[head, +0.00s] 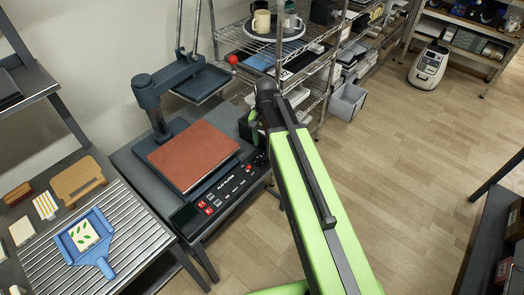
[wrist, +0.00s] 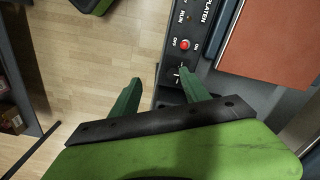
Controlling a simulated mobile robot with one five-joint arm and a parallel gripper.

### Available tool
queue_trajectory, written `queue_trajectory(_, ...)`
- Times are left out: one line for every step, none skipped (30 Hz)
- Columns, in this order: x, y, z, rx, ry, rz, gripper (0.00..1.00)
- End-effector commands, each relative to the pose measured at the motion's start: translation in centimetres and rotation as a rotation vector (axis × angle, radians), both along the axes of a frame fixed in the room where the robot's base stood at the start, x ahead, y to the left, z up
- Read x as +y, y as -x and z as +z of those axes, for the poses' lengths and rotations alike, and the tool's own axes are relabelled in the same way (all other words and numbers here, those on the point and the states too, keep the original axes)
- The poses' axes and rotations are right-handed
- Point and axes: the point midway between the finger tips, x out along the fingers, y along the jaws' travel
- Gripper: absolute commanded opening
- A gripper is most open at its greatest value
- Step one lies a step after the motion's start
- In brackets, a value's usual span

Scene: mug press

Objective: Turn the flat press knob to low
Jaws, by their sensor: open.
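The flat press shows in the head view with a red-brown platen (head: 193,157) and a black control panel (head: 222,192) along its front edge. In the wrist view the panel (wrist: 192,15) carries printed labels and a red switch (wrist: 184,44) marked ON and OFF. A small white mark shows just below that switch, beside my right fingertip; I cannot make out the knob or its setting there. My gripper (wrist: 159,74) is open, its two green fingers apart, with the right one over the panel and the left one over the floor side. In the head view my arm hides part of the panel's right end.
A swing-arm press head (head: 200,82) with a red ball handle stands behind the platen. A wire shelf (head: 285,45) with mugs is behind my arm. A slatted table (head: 95,245) with a blue tray (head: 72,232) is at left. Open wooden floor (head: 420,170) lies right.

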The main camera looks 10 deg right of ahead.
Motion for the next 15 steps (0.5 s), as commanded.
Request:
queue_trajectory(-0.2,-2.8,1.9,0.000,0.000,-0.099,0.54)
queue_trajectory(-0.2,-3.7,2.2,0.000,0.000,-0.156,0.54)
queue_trajectory(-0.3,-4.6,2.5,0.000,0.000,-0.220,0.54)
queue_trajectory(-0.4,-5.1,2.6,0.000,0.000,-0.259,0.54)
queue_trajectory(-0.4,-5.4,2.7,0.000,0.000,-0.289,0.54)
queue_trajectory(-0.5,-5.7,2.7,0.000,0.000,-0.316,0.54)
queue_trajectory(-0.5,-5.7,2.7,0.000,0.000,-0.327,0.54)
queue_trajectory(-0.6,-5.7,2.6,0.000,0.000,-0.334,0.54)
queue_trajectory(-0.6,-5.6,2.5,0.000,0.000,-0.337,0.54)
queue_trajectory(-0.6,-5.6,2.4,0.000,0.000,-0.336,0.54)
queue_trajectory(-0.6,-5.5,2.3,0.000,0.000,-0.336,0.54)
queue_trajectory(-0.7,-5.5,2.1,0.000,0.000,-0.336,0.54)
queue_trajectory(-0.7,-5.5,1.8,0.000,0.000,-0.335,0.54)
queue_trajectory(-0.7,-5.5,1.6,0.000,0.000,-0.335,0.54)
queue_trajectory(-0.7,-5.5,1.1,0.000,0.000,-0.335,0.54)
